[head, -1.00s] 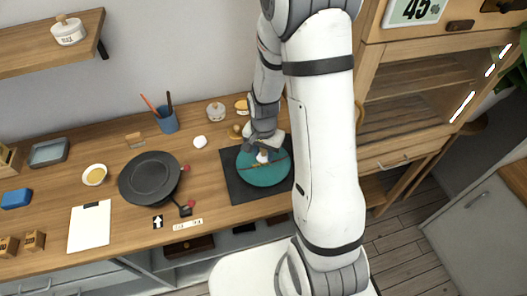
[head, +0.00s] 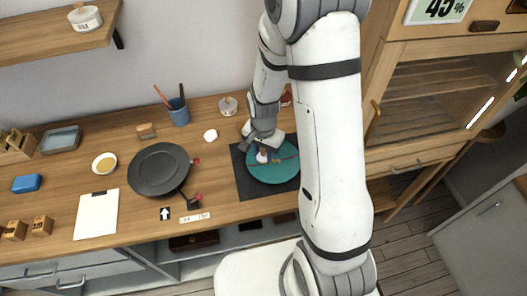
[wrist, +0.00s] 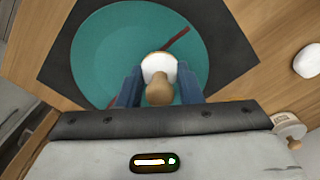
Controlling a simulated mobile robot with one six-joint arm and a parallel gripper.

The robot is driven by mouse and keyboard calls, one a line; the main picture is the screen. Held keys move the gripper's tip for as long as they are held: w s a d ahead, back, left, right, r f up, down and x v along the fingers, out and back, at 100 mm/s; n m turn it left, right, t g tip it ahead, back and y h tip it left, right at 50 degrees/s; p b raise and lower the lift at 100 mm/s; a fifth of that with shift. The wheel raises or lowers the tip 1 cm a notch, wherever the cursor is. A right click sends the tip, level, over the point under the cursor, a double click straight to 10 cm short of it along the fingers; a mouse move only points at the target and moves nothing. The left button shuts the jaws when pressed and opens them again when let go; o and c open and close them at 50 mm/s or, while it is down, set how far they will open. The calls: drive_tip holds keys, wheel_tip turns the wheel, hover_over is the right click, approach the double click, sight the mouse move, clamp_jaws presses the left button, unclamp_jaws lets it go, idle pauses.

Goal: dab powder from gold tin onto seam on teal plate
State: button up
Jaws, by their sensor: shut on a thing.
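The teal plate (head: 272,176) lies on a dark mat (head: 243,188) on the wooden bench. A thin reddish-brown seam (wrist: 178,40) crosses the plate in the wrist view, partly hidden by the dabber. My gripper (wrist: 160,88) is shut on a dabber with a wooden knob (wrist: 160,92) and a white pad (wrist: 158,66). The dabber is over the left part of the plate in the head view; I cannot tell whether the pad touches it.
A black round disc (head: 158,172) with red knobs beside it stands left of the mat. A white lump (head: 211,136) sits behind the mat.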

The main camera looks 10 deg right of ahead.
drive_tip(key=shift+f+b, duration=0.75)
drive_tip(key=shift+f, duration=0.1)
drive_tip(key=shift+s, duration=0.15)
